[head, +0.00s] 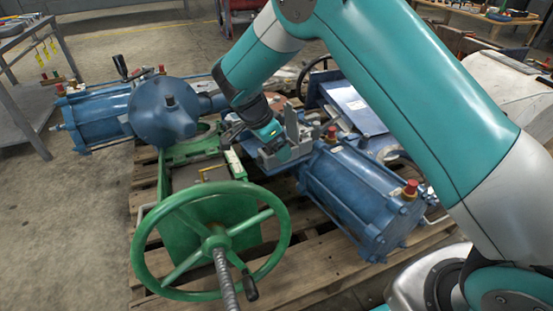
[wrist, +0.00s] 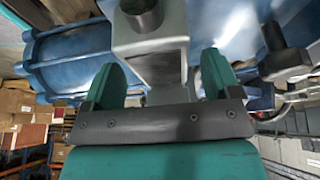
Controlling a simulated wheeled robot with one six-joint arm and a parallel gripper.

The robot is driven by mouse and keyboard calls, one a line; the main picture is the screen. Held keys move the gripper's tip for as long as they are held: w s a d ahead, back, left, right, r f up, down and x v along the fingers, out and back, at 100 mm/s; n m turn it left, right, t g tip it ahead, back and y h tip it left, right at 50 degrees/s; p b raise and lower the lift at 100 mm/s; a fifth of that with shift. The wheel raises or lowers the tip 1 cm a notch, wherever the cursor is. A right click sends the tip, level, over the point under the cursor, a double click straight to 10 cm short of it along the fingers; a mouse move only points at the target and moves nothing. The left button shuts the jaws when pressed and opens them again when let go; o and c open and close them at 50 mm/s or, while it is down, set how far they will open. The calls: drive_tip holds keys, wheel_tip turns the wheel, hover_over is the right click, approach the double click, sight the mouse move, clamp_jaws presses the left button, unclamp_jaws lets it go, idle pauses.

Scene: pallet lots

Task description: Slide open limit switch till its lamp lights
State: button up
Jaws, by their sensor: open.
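My gripper (head: 275,143) is low over the middle of the pallet in the head view, beside a grey bracket (head: 293,130). In the wrist view, the two teal fingers of my gripper (wrist: 160,68) stand apart. A grey block (wrist: 150,42) with a dark round post (wrist: 142,15) lies just beyond and between them. I cannot tell whether the fingers touch it. I cannot tell for sure which part is the limit switch, and I make out no lit lamp. The fingertips are partly hidden in the head view.
A green valve with a large handwheel (head: 214,240) stands at the front left of the wooden pallet (head: 300,275). Blue cylinder actuators lie at the right (head: 362,200) and back left (head: 100,118). A grey shelf rack (head: 22,110) stands at the left; floor before it is clear.

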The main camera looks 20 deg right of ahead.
drive_tip(key=shift+b+x, duration=0.3)
drive_tip(key=shift+x, duration=0.8)
drive_tip(key=c, duration=1.3)
drive_tip(key=shift+w+a+r+p, duration=0.15)
drive_tip(key=shift+w+r+p, duration=0.15)
drive_tip(key=shift+p, duration=0.7)
drive_tip(key=shift+w+f, duration=0.1)
drive_tip(key=shift+f, duration=0.2)
drive_tip(key=o, duration=1.3)
drive_tip(key=shift+r, duration=0.15)
drive_tip(key=p+v, duration=0.9)
drive_tip(key=v, duration=0.8)
drive_tip(key=shift+a+r, duration=0.1)
drive_tip(key=shift+r, duration=0.1)
